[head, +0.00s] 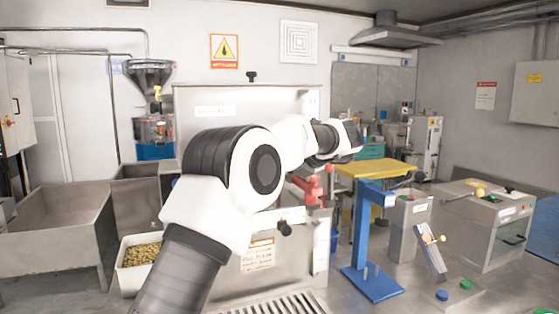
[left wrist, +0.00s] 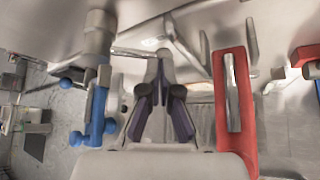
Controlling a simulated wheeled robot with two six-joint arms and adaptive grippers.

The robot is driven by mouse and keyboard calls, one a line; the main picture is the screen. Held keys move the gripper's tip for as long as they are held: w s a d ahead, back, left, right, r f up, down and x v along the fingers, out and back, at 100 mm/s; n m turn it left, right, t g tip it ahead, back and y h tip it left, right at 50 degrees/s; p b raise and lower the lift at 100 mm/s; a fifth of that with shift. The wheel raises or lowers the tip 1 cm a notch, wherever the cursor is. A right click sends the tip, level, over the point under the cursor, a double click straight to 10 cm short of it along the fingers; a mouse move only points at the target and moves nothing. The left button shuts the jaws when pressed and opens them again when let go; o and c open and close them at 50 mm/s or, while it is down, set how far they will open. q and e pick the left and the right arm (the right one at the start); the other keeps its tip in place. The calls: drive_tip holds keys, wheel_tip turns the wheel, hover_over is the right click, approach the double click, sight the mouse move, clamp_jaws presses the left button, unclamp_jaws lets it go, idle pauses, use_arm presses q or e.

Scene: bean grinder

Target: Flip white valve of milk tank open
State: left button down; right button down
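A large stainless steel tank (head: 240,105) stands behind my left arm in the head view, with red valve parts (head: 312,188) at its right side. My arm hides much of its front. In the left wrist view, a blue valve handle (left wrist: 98,112) is left of my left gripper (left wrist: 163,58), and a red handle (left wrist: 222,112) is right of it. The gripper's dark fingers converge to a point between these handles. Pale metal parts (left wrist: 190,52) lie just beyond the tips; I cannot tell which is the white valve, or whether the tips touch it. My right gripper is not in view.
A blue stand (head: 362,235) and a small tilted panel (head: 430,250) are on the right. A grey machine (head: 478,230) stands farther right. A white bin of beans (head: 137,262) and a steel sink (head: 62,230) are on the left. A yellow table (head: 375,168) is behind.

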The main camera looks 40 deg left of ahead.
use_arm(q)
drive_tip(key=shift+s+a+f+m+g+y+b, duration=0.15)
drive_tip(key=shift+s+a+f+m+g+b, duration=0.15)
drive_tip(key=shift+s, duration=0.3)
drive_tip(key=shift+s+a+f+m+g+y+b, duration=0.15)
drive_tip(key=shift+s+a, duration=0.25)
drive_tip(key=shift+s, duration=0.2)
drive_tip(key=shift+w, duration=0.1)
idle(0.4)
